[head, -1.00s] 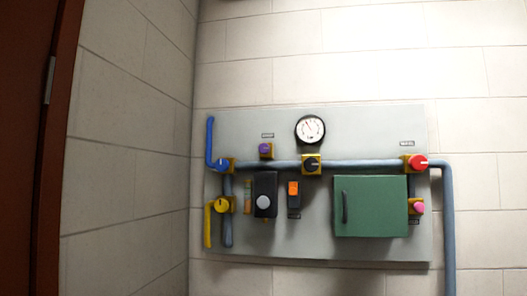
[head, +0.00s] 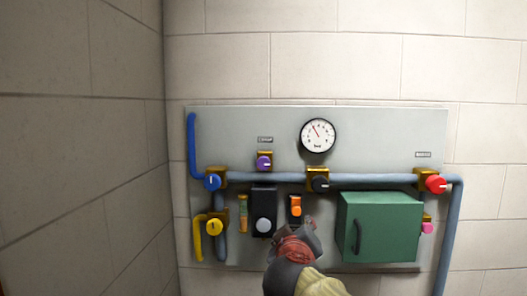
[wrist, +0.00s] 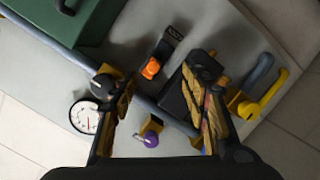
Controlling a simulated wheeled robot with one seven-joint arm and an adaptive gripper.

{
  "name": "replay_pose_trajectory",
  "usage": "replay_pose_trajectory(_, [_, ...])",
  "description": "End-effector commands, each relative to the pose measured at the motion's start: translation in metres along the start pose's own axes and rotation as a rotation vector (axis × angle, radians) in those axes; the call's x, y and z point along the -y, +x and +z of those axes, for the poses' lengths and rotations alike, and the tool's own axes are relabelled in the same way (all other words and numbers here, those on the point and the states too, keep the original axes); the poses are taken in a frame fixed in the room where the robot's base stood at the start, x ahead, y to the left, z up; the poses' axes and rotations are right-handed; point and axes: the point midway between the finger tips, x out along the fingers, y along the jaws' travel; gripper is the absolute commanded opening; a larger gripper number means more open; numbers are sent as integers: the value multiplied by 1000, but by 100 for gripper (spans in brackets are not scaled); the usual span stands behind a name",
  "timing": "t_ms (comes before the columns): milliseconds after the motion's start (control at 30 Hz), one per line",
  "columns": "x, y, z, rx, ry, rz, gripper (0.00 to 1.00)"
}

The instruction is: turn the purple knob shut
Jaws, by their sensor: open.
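The purple knob (head: 264,163) sits on a yellow mount at the upper left of the grey panel, below a small label. It also shows in the wrist view (wrist: 151,139), with a pale mark on its face, low between the two fingers. My gripper (head: 294,235) is in front of the panel, below and to the right of the purple knob in the head view. In the wrist view my gripper (wrist: 168,88) has its fingers spread wide, with nothing held between them. The fingertips' exact distance from the panel is hard to tell.
A black knob (head: 319,183) and a gauge (head: 318,135) are right of the purple knob. A blue knob (head: 212,181), yellow knob (head: 214,227), black box (head: 263,211), orange switch (head: 296,206), green cabinet (head: 379,226) and red knob (head: 435,184) surround the pipe (head: 370,180).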

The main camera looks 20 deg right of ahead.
Motion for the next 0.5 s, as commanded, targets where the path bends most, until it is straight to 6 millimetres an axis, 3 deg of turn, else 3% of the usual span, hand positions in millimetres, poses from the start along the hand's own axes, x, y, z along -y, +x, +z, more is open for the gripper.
replay_pose_trajectory(33, [-13, -1, -38, -44, -20, 8, 46])
replay_pose_trajectory(200, [-25, 2, -112, -169, -73, 28, 46])
replay_pose_trajectory(333, [-27, 1, -145, -229, -100, 34, 46])
replay_pose_trajectory(500, [-26, 4, -160, -259, -114, 35, 46])
